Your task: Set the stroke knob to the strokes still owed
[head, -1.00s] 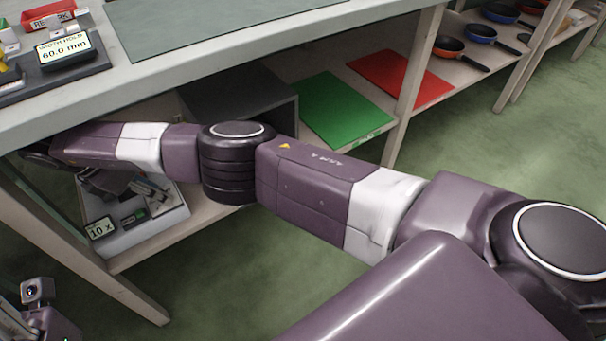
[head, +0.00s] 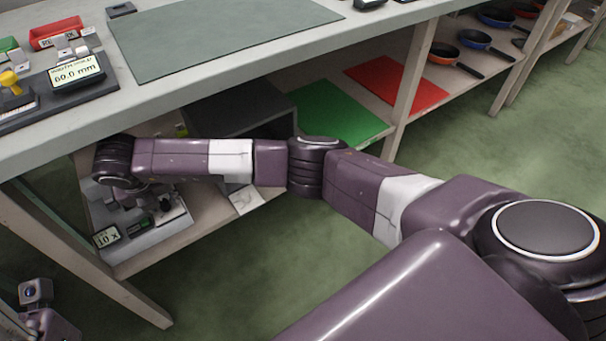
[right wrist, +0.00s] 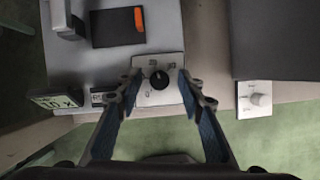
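A black round knob (right wrist: 160,79) with a pointer mark sits on a small pale plate (right wrist: 152,97) with marks too small to read. In the right wrist view my right gripper (right wrist: 160,82) is open, its fingertips apart on either side of the knob. I cannot tell whether they touch it. A display reading "10 x" (head: 107,237) stands on the grey unit on the lower shelf; it also shows in the right wrist view (right wrist: 56,101). My arm partly hides the right gripper (head: 147,200) in the head view.
A second, pale knob (right wrist: 261,99) sits on a plate at the shelf edge, right of my gripper. A dark box (head: 235,108) stands behind my arm. The tabletop above bears a "60.0 mm" display (head: 77,73). Green floor lies free in front.

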